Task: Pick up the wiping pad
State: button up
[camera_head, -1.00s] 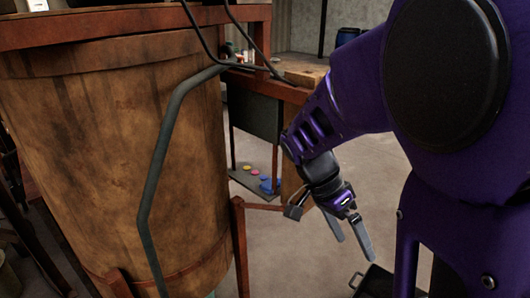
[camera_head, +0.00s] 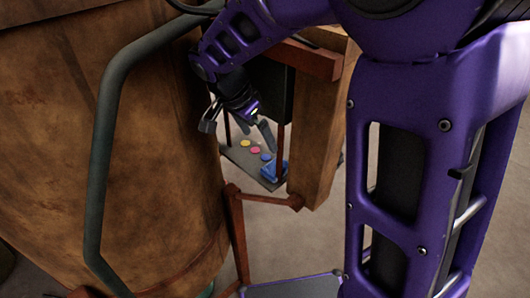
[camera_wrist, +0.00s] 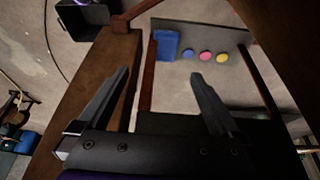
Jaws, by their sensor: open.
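A blue block-like pad (camera_wrist: 167,46), which looks like the wiping pad, lies on a low dark shelf (camera_wrist: 225,32) at the top of the wrist view. My gripper (camera_wrist: 158,76) is open and empty. Its two fingers point toward the shelf, with the pad ahead and clear of them. In the head view my gripper (camera_head: 256,132) hangs above the shelf, apart from the pad.
Blue, pink and yellow discs (camera_wrist: 205,55) lie in a row beside the pad. A thick wooden post (camera_head: 320,135) stands close right of my gripper. A big brown vat (camera_head: 130,150) with a grey pipe (camera_head: 103,150) fills the left. A black bin (camera_wrist: 92,20) stands on the floor.

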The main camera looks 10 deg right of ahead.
jog(key=b, duration=0.2)
send_over(274, 168)
jog(key=s+a, duration=0.2)
notch_tip(274, 168, down, 11)
jog(key=shift+a+r, duration=0.1)
jog(key=shift+r, duration=0.1)
jog(key=shift+w+x, duration=0.15)
jog(key=shift+x, duration=1.35)
jog(key=shift+w+x, duration=0.15)
jog(key=shift+x, duration=1.35)
jog(key=shift+r, duration=0.1)
jog(key=shift+c, duration=0.2)
